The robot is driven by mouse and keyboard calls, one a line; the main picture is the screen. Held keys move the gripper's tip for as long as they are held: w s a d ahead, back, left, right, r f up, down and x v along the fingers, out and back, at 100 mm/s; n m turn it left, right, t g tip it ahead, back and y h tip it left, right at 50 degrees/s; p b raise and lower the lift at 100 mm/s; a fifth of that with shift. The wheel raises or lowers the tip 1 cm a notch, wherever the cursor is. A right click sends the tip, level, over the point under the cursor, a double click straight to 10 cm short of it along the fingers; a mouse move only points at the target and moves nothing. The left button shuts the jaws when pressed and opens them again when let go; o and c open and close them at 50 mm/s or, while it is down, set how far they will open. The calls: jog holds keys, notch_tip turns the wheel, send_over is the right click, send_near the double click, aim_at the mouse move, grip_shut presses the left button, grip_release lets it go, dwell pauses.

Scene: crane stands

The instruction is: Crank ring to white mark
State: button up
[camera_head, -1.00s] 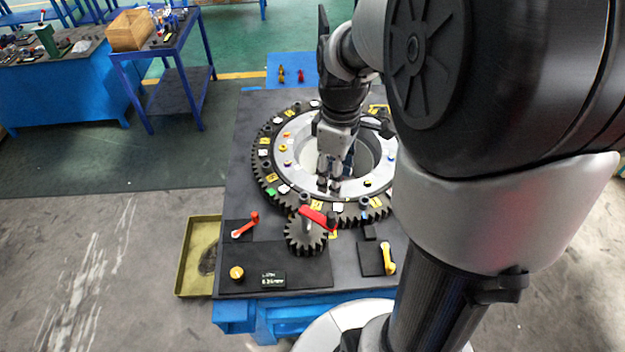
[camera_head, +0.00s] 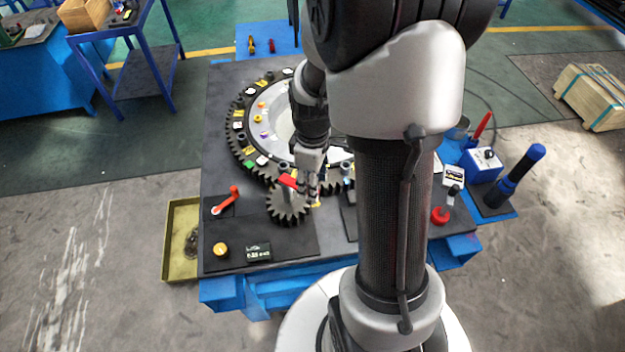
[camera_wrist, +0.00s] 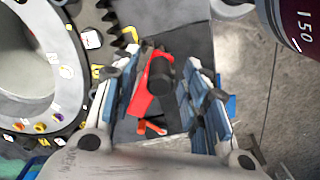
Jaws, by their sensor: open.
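The dark toothed ring (camera_head: 240,137) lies flat on the table with a light inner band and several white, yellow and coloured tags. Part of it is hidden behind my arm. A white tag on it shows in the wrist view (camera_wrist: 91,39). A small dark gear (camera_head: 287,209) sits at the ring's near edge, with a red crank (camera_head: 288,181) above it. My gripper (camera_head: 309,196) is at the crank's right end, pointing down. In the wrist view the open fingers stand either side of the red crank (camera_wrist: 150,85) and a dark round knob (camera_wrist: 160,74). Contact cannot be told.
A red lever (camera_head: 228,199) and an orange knob (camera_head: 221,249) are on the table's left. An olive tray (camera_head: 181,215) is off the left edge. A blue-handled stick (camera_head: 522,168) stands at right.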

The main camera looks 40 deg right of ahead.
grip_shut()
dwell(0.5)
